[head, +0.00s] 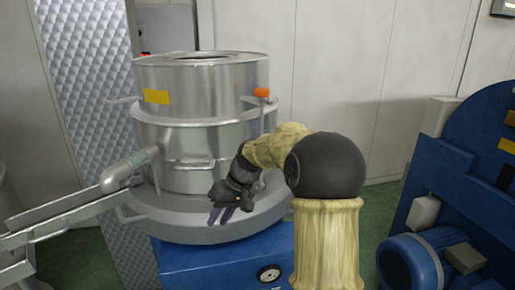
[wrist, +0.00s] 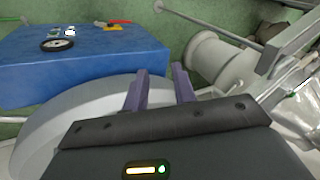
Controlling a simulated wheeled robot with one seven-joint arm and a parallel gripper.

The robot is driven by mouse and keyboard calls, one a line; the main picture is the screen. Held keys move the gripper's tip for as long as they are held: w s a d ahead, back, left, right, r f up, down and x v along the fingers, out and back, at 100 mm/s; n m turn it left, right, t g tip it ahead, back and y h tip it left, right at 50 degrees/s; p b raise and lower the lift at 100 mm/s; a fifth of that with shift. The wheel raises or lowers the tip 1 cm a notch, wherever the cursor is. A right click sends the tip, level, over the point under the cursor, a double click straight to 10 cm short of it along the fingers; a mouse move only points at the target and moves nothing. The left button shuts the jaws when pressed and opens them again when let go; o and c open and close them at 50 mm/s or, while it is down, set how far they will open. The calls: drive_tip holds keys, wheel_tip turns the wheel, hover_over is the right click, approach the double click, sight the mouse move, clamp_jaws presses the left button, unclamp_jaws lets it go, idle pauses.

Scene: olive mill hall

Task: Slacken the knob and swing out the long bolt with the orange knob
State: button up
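The orange knob (head: 262,92) sits at the top of the long bolt (head: 262,116), on the right side of the metal drum machine (head: 200,110) in the head view. The bolt stands about upright against the drum's side. My gripper (head: 222,215) is below and to the left of the knob, in front of the machine's lower rim, well apart from the knob. In the wrist view its two purple fingers (wrist: 160,88) are spread with a gap between them and nothing held. The knob and bolt do not show in the wrist view.
A pipe (head: 130,168) and a sloping metal chute (head: 60,215) lie to the left. A blue machine with a motor (head: 410,262) stands at the right. Green floor shows between the machines.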

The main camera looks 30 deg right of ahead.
drive_tip(key=s+a+f+h, duration=0.1)
drive_tip(key=s+f, duration=0.2)
drive_tip(key=s, duration=0.3)
drive_tip(key=s+a+f+m+h, duration=0.1)
drive_tip(key=s+a+f+h, duration=0.1)
drive_tip(key=s, duration=0.5)
drive_tip(key=s+a+f+h, duration=0.1)
drive_tip(key=s+f+h, duration=0.1)
drive_tip(key=s+f, duration=0.3)
drive_tip(key=shift+s+a+t+b, duration=0.3)
drive_tip(key=shift+s+t+b, duration=0.1)
drive_tip(key=shift+s, duration=0.5)
